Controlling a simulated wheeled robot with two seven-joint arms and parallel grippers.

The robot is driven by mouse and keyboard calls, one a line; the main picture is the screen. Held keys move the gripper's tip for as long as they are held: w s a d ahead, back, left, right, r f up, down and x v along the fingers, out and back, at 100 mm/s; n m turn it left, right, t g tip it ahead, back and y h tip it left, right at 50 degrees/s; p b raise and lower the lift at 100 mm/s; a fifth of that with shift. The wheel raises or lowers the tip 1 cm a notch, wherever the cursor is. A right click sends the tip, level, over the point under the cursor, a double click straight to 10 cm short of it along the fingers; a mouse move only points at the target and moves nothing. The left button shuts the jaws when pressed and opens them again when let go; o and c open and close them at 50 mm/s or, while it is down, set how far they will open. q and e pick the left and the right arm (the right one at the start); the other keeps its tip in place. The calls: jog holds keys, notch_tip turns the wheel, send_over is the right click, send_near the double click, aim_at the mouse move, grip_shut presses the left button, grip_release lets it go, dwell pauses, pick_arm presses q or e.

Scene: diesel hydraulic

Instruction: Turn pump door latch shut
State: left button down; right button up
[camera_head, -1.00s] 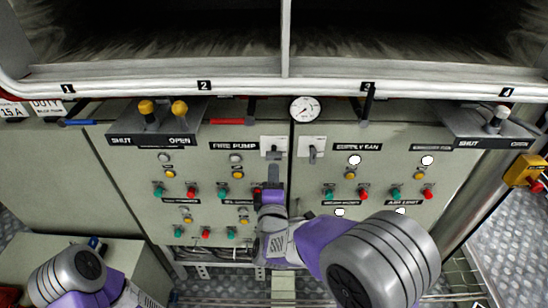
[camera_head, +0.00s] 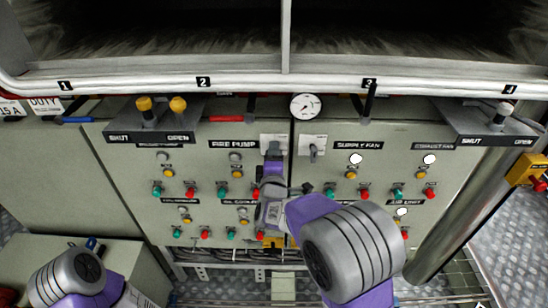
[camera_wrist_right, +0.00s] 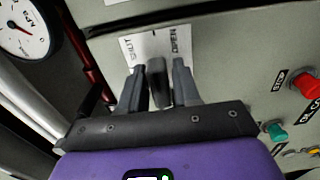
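The pump door latch is a dark handle (camera_wrist_right: 158,84) on a white plate (camera_wrist_right: 148,44) marked SHUT and OPEN in the right wrist view. In the head view the plate (camera_head: 267,138) is at the inner top corner of the fire pump door, and my gripper covers much of the handle. My right gripper (camera_wrist_right: 158,88) has one dark finger on each side of the handle, with narrow gaps visible, so it looks open around it. It also shows in the head view (camera_head: 274,154). My left arm shows at lower left; its gripper is out of view.
A second latch (camera_head: 313,150) is on the supply fan door just right. Green and red buttons cover both doors. A gauge (camera_head: 305,106) and a white rail (camera_head: 240,85) are above. A red bar (camera_wrist_right: 88,68) runs close by the gripper in the wrist view.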

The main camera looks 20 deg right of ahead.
grip_shut()
jog(key=n, duration=0.5)
jog(key=shift+a+n, duration=0.1)
jog(key=shift+n, duration=0.2)
jog(key=n, duration=0.3)
jog(key=shift+n, duration=0.3)
jog(key=n, duration=0.3)
jog(key=shift+n, duration=0.3)
jog(key=n, duration=0.4)
jog(key=shift+c, duration=0.6)
grip_release()
jog(key=shift+n, duration=0.4)
jog(key=o, duration=0.5)
jog(key=shift+o, duration=0.2)
